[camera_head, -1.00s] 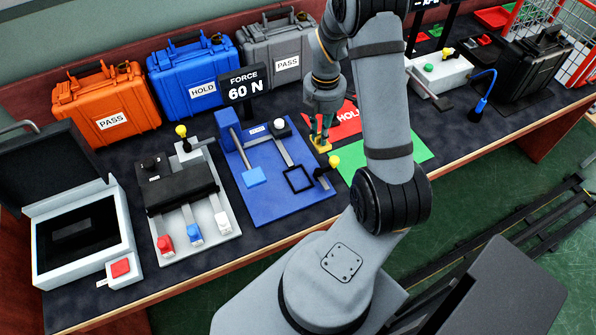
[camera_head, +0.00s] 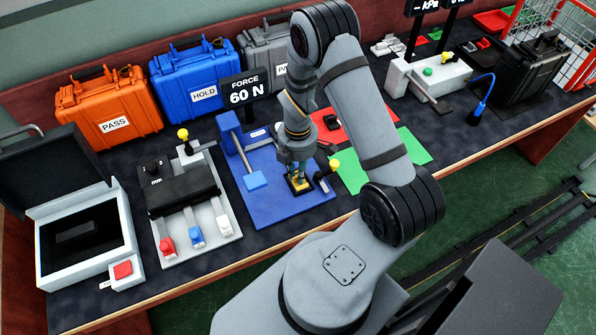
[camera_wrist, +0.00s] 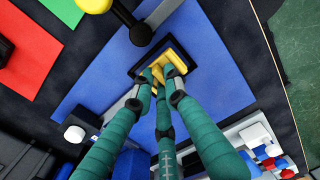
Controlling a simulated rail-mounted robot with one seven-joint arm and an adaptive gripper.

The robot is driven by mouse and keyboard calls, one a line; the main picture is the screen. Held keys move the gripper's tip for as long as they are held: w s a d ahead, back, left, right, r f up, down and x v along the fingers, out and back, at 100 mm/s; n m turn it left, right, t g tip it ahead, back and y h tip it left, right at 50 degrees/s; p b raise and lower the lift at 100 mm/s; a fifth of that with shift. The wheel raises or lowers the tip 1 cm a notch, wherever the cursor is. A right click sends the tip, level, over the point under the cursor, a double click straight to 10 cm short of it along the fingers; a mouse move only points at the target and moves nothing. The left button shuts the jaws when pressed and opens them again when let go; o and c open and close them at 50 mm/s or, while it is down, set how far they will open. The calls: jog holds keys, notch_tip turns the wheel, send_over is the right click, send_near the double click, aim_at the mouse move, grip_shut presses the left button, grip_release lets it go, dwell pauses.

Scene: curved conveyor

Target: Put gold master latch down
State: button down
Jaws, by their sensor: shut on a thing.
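The gold latch (camera_wrist: 177,60) is between the fingertips of my gripper (camera_wrist: 162,85) in the wrist view, over the black square frame (camera_wrist: 143,70) on the blue force fixture. In the head view my gripper (camera_head: 298,172) points down at the same frame, and a bit of the gold latch (camera_head: 299,184) shows beneath the fingers. My gripper is shut on the latch. The latch appears within or just above the frame; whether it touches the base I cannot tell. The fingers hide part of it.
The blue fixture (camera_head: 262,207) has a yellow-knobbed lever (camera_head: 334,165) close to the right of my gripper and a light-blue pad (camera_head: 256,181) to its left. A red mat (camera_head: 352,122) and a green mat (camera_head: 408,145) lie to the right. A "FORCE 60 N" display (camera_head: 243,90) stands behind.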

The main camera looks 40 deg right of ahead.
jog(key=shift+f, duration=0.2)
jog(key=c, duration=1.7)
grip_release()
jog(key=shift+c, duration=0.2)
notch_tip(320, 180, up, 12)
jog(key=shift+r+b, duration=0.25)
jog(key=shift+b, duration=0.1)
